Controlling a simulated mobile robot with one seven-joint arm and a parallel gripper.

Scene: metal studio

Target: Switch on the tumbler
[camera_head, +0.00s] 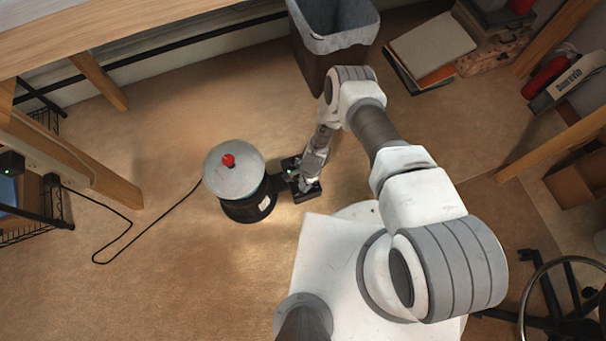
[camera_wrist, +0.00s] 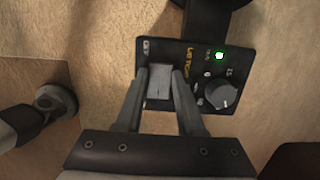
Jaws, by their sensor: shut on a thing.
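The tumbler (camera_head: 238,175) stands on the floor left of centre in the head view, a dark drum with a grey lid and a red knob (camera_head: 228,160) on top. Its black control panel (camera_wrist: 192,58) shows in the wrist view with a rocker switch (camera_wrist: 159,86), a round dial (camera_wrist: 221,93) and a lit green light (camera_wrist: 219,55). My gripper (camera_wrist: 160,76) is over the panel, its two fingers closed on the switch from left and right. The fingers hide the switch's sides. In the head view my gripper (camera_head: 306,178) is at the tumbler's right side.
A black cord (camera_head: 130,228) runs from the tumbler left across the floor to a wooden-legged table (camera_head: 85,160). A lined bin (camera_head: 335,45) stands behind. Books (camera_head: 432,48) and boxes lie at the upper right. A wheeled chair base (camera_head: 555,300) is at the lower right.

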